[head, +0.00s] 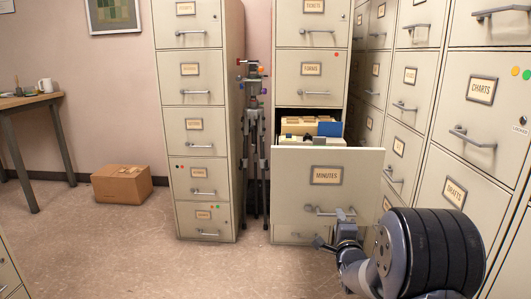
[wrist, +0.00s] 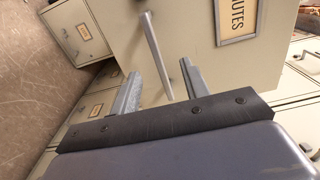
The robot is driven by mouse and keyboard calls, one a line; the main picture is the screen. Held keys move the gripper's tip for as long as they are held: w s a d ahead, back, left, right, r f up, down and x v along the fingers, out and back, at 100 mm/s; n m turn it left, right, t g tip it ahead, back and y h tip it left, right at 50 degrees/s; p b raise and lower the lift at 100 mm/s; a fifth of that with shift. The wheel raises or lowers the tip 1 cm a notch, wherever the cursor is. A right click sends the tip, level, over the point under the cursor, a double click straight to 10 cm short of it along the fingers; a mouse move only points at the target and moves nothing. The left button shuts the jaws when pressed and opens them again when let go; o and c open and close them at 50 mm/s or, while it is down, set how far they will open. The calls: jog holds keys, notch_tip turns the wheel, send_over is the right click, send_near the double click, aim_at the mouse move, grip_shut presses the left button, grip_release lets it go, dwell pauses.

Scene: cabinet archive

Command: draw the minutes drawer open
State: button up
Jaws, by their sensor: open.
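The minutes drawer (head: 325,195) stands pulled out from the middle cabinet, with folders (head: 310,127) showing inside behind its front. Its label reads MINUTES, and the label also shows in the wrist view (wrist: 237,18). The drawer's bar handle (head: 322,211) is below the label, its right part close to my gripper (head: 342,218). In the wrist view my gripper (wrist: 160,72) is open, and the handle (wrist: 156,55) runs into the gap between the two fingers. I cannot tell whether either finger touches it.
A tripod (head: 254,150) stands in the gap left of the middle cabinet. More cabinets, with the charts drawer (head: 478,110), close in on the right. A cardboard box (head: 122,184) lies by the wall; the floor (head: 130,250) at left is clear.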

jog(key=s+b, duration=0.1)
jog(key=s, duration=0.3)
jog(key=shift+s+a, duration=0.1)
dwell(0.3)
jog(key=s+p, duration=0.1)
jog(key=s, duration=1)
jog(key=shift+a+p, duration=0.35)
jog(key=shift+p, duration=0.05)
jog(key=shift+w, duration=0.2)
jog(key=w+b, duration=0.1)
jog(key=w, duration=1.1)
jog(key=shift+w+d, duration=0.25)
jog(key=shift+d, duration=0.15)
jog(key=shift+s, duration=0.1)
